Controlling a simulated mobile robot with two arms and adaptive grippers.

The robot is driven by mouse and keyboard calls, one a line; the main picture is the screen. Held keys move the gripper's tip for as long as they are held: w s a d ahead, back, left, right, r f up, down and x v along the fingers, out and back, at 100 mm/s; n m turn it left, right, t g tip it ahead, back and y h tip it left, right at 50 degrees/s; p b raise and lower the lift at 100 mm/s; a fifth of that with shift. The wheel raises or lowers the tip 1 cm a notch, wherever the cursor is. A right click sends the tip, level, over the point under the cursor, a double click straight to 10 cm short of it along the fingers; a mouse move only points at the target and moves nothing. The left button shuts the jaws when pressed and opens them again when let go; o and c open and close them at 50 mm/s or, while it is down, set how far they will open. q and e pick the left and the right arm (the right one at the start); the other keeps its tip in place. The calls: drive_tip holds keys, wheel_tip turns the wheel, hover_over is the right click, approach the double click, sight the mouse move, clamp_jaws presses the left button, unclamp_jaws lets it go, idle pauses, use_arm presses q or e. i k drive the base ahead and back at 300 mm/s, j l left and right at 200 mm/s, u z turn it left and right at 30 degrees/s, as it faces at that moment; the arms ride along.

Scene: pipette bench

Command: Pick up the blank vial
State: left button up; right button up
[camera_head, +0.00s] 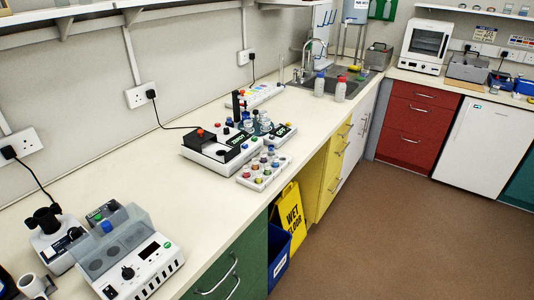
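A white rack (260,178) on the bench, right of the picture's middle-left, holds several small vials (265,167) with coloured caps. More small capped vials (248,124) stand on or beside the white and black device just behind the rack. The vials are too small for me to read labels, so I cannot tell which one is the blank vial. Neither my left nor my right gripper shows in this view.
A white and black device (207,158) stands next to the rack. A white instrument (118,255) is at the near left. Two bottles (319,85) stand by the sink (345,78). A yellow sign (289,218) leans below the bench edge. Bare worktop (110,180) lies between.

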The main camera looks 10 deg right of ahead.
sight(271, 148)
drive_tip(key=i+l+u, duration=0.1)
drive_tip(key=u, duration=0.25)
drive_tip(key=l+u, duration=0.35)
drive_tip(key=i+l+u, duration=0.1)
drive_tip(key=l+u, duration=0.25)
drive_tip(key=j, duration=0.1)
